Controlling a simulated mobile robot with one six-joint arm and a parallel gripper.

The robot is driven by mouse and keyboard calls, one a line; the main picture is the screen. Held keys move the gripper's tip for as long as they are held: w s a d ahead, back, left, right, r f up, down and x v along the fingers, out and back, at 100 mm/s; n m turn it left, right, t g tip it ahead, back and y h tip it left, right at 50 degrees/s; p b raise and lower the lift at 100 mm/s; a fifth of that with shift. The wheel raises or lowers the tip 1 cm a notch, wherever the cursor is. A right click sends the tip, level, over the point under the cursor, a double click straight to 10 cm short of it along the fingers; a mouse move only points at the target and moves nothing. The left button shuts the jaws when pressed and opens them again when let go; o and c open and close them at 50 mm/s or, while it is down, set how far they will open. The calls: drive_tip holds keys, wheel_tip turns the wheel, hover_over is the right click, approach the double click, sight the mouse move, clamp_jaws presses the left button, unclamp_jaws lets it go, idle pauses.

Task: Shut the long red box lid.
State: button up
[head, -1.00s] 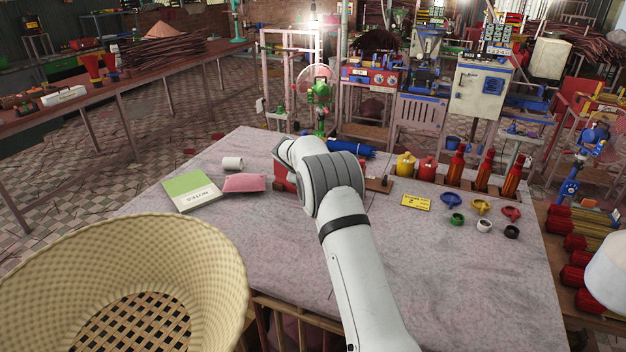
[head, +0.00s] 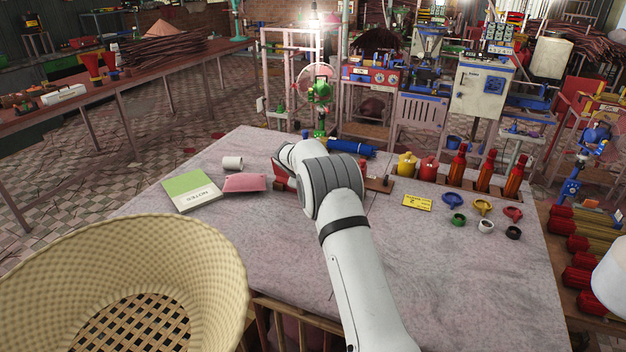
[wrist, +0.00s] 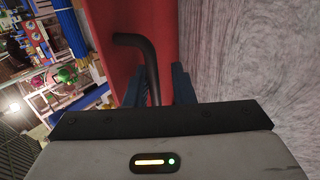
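The long red box shows as a small red patch (head: 281,178) in the head view, left of my wrist. My arm covers most of it there, so I cannot tell how far its lid stands open. In the wrist view, a red panel (wrist: 112,20) fills the upper middle, with a bent black handle (wrist: 150,60) on it. My gripper (wrist: 160,88) has its dark fingers apart, one on each side of the handle's lower part. Red shows between the handle and the right finger. The fingers are hidden in the head view.
A green and white notes book (head: 192,192), pink pouch (head: 245,183) and white cup (head: 232,163) lie left of my arm. Yellow and red pots, bottles, a yellow card (head: 417,202) and small coloured funnels stand right. A wicker basket (head: 215,270) is front left. The table's front middle is clear.

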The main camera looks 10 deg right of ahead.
drive_tip(key=shift+c, duration=1)
drive_tip(key=shift+r, duration=0.1)
drive_tip(key=shift+w+d+r+p, duration=0.35)
drive_tip(key=shift+w+r+p, duration=0.2)
drive_tip(key=shift+p, duration=0.2)
drive_tip(key=shift+d+r, duration=0.1)
drive_tip(key=shift+w+d+r+p, duration=0.25)
drive_tip(key=shift+w+d+p, duration=0.15)
drive_tip(key=shift+w+p, duration=0.35)
drive_tip(key=shift+s, duration=0.1)
